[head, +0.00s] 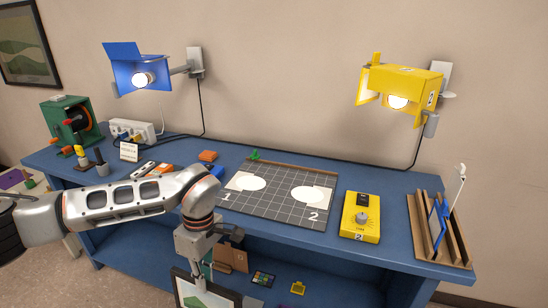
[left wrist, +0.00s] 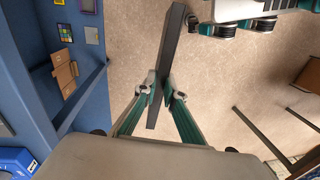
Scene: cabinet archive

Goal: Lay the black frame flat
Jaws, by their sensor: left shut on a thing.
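The black frame (head: 237,297) holds a picture with green and white shapes. It hangs roughly upright in front of the blue bench, below the tabletop, and its lower part is cut off by the head view's bottom edge. My left gripper (head: 199,266) is shut on its upper edge. In the left wrist view the frame (left wrist: 172,45) shows edge-on as a dark bar, pinched between the two green-sided fingers of my left gripper (left wrist: 160,88), with the floor beyond. My right gripper is not in view.
The blue bench (head: 120,187) carries a gridded mat (head: 270,192) with white pieces, a yellow control box (head: 360,217) and a wooden slotted rack (head: 459,240) at right. Small items crowd its left part. Cardboard (left wrist: 66,74) lies on the lower shelf.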

